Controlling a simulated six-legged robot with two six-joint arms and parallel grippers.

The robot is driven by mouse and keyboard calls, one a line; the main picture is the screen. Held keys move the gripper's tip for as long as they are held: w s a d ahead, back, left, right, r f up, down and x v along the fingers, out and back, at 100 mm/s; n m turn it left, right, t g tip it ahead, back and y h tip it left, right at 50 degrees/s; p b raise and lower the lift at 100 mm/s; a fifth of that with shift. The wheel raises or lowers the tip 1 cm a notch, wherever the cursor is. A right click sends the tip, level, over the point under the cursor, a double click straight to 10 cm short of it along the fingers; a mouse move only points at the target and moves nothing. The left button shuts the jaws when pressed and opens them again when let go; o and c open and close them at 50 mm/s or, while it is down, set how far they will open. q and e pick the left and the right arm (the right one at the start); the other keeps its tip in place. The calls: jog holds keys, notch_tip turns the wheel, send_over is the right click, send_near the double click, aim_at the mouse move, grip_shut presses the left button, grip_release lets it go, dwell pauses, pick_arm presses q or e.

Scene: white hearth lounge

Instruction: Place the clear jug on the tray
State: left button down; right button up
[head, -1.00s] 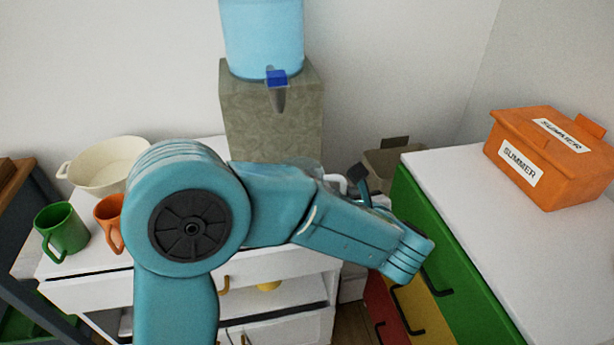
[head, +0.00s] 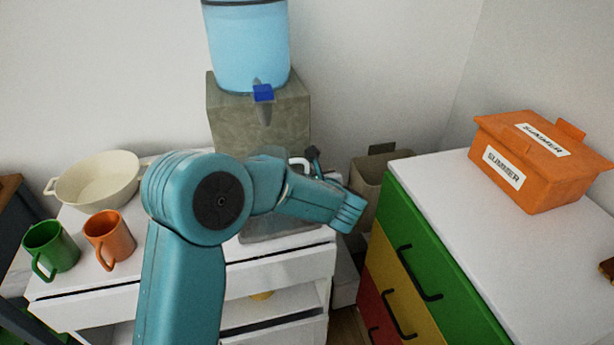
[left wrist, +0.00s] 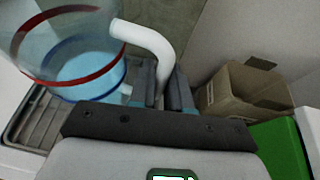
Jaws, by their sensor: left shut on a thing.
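The clear jug (left wrist: 72,52) has a red band, a blue band and a white handle (left wrist: 150,42). It fills the upper left of the left wrist view. My left gripper (left wrist: 172,88) is shut on the handle. In the head view my arm hides most of the jug; the white handle (head: 300,163) and a dark finger of the left gripper (head: 313,156) show behind it. The grey ribbed tray (left wrist: 32,128) lies below and beside the jug; its front part (head: 280,236) shows under my arm. I cannot tell whether the jug touches it. My right gripper is not in view.
A blue water dispenser (head: 247,45) stands on a stone block (head: 285,118) behind the tray. A cream bowl (head: 98,182), green mug (head: 50,248) and orange mug (head: 108,240) stand left. An open cardboard box (head: 370,180) and green drawer unit (head: 425,235) are right.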

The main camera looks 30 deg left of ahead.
pick_arm(q)
jog(key=shift+r, duration=0.1)
jog(key=shift+s, duration=0.1)
jog(key=shift+f, duration=0.2)
jog(key=c, duration=1.1)
grip_release()
jog(key=shift+r, duration=0.1)
jog(key=shift+d+r, duration=0.15)
jog(key=v, duration=1.1)
jog(key=shift+s+d+b, duration=0.25)
jog(key=shift+s+b, duration=0.05)
